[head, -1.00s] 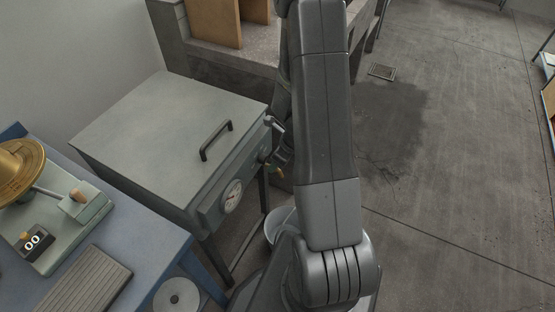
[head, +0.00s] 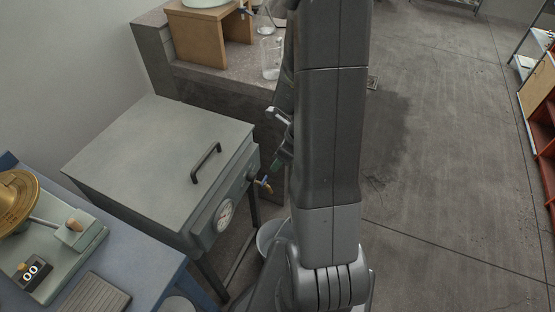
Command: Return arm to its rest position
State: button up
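My arm stands upright across the middle of the head view and hides much of what is behind it. Small light and dark parts of what looks like my gripper (head: 280,116) show at the arm's left edge, beside the grey box. Its fingers are mostly hidden, so I cannot tell whether it is open or shut. I see nothing clearly held.
A grey lidded box (head: 160,165) with a black handle, dial and tap stands close left of my arm. A blue bench (head: 140,255) holds a brass-domed device (head: 52,240). A concrete bench (head: 225,85) holds a glass beaker (head: 271,58). Floor at right (head: 450,150) is clear.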

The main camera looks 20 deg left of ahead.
aim_at(264, 180)
dwell(0.3)
jog(key=b+x, duration=0.4)
jog(key=x, duration=0.9)
jog(key=shift+f, duration=0.4)
jog(key=shift+r, duration=0.15)
